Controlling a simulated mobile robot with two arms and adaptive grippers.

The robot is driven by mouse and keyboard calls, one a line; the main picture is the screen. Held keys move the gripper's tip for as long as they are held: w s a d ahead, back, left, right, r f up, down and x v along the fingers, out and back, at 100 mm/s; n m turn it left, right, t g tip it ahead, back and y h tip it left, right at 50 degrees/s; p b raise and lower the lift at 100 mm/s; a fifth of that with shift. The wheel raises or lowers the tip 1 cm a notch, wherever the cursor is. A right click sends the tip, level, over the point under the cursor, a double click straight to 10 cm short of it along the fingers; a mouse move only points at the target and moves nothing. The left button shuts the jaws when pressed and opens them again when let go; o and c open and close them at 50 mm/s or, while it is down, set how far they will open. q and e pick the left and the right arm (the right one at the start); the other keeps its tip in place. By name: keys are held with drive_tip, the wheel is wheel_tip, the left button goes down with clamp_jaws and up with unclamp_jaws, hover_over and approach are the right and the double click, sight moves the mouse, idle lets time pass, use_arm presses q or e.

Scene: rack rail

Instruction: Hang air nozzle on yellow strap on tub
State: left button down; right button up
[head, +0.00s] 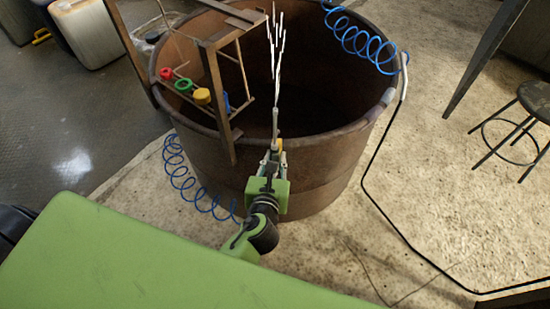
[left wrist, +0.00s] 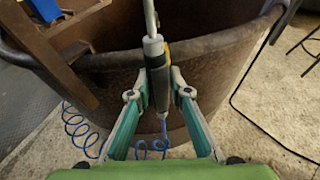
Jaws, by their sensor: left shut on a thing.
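The air nozzle (left wrist: 155,72) has a grey and dark body with a yellow edge and a thin pale wand pointing up. My left gripper (left wrist: 159,88) is shut on its body, one finger on each side. In the head view the nozzle's wand (head: 276,115) stands upright in front of the tub's near rim, with white branching streaks above it. The rusty brown tub (head: 325,155) is just beyond my left gripper (head: 273,163). A yellow ring-like piece (head: 202,96) sits on a rack at the tub's left; I cannot tell whether it is the strap. My right gripper is out of view.
The rack's wooden frame (head: 216,85) rises left of the nozzle, with red (head: 166,73) and green (head: 183,85) pieces. A blue coiled hose (head: 185,180) hangs at the tub's left, another (head: 360,42) at its far right rim. A stool (head: 535,100) stands right.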

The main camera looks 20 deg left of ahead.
use_arm(q)
drive_tip(key=shift+w+a+r, duration=0.1)
drive_tip(key=shift+w+r, duration=0.3)
drive_tip(key=shift+r, duration=0.3)
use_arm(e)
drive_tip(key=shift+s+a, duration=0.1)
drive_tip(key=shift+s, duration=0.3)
use_arm(q)
drive_tip(key=shift+w+a+r+p, duration=0.1)
drive_tip(key=shift+r+p, duration=0.1)
drive_tip(key=shift+p, duration=0.4)
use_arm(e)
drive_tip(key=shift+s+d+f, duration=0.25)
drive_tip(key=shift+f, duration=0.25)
use_arm(q)
drive_tip(key=shift+f+b, duration=0.55)
drive_tip(key=shift+f, duration=0.35)
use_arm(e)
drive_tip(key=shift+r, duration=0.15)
use_arm(q)
drive_tip(key=shift+f, duration=0.65)
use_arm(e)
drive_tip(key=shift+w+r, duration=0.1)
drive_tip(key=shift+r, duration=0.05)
